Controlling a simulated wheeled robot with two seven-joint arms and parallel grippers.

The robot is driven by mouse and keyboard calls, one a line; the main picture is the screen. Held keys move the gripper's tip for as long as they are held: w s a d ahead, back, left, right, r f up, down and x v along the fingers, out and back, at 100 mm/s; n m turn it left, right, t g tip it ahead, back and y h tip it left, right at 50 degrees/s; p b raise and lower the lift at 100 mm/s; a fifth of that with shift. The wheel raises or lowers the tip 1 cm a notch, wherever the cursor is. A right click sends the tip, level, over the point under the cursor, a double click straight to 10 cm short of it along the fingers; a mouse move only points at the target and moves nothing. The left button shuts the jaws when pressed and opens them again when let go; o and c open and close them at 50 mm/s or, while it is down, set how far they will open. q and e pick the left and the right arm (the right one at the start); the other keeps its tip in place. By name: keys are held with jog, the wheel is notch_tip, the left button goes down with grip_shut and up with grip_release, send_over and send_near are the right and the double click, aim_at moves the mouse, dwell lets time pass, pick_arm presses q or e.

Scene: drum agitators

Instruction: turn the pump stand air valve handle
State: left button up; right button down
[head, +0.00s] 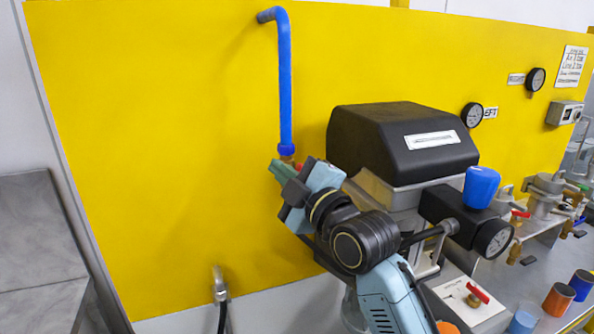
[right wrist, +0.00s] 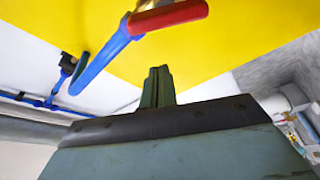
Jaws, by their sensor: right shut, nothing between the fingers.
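A red valve handle (right wrist: 168,16) shows at the top of the right wrist view, at the end of a blue pipe (right wrist: 100,65). In the head view the blue pipe (head: 285,85) runs down the yellow panel to a brass fitting (head: 287,157); the handle there is mostly hidden behind my right gripper. My right gripper (head: 279,170) is just below the pipe's lower end. Its fingers (right wrist: 157,84) are shut and empty, and in the wrist view they sit below the red handle with a visible gap in the picture. My left gripper is not in view.
A black-topped pump unit (head: 400,140) stands right of my right arm, with a blue knob (head: 481,187) and a gauge (head: 493,238). A bench to the right carries cups (head: 558,300) and other red-handled valves (head: 478,292). The yellow panel (head: 160,150) is clear on the left.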

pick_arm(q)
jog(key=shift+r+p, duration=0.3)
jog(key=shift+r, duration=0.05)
pick_arm(e)
jog(key=w+d+f, duration=0.1)
jog(key=w+d, duration=0.1)
jog(key=shift+d+f, duration=0.3)
jog(key=shift+f, duration=0.1)
jog(key=shift+w+d, duration=0.1)
jog(key=shift+w, duration=0.05)
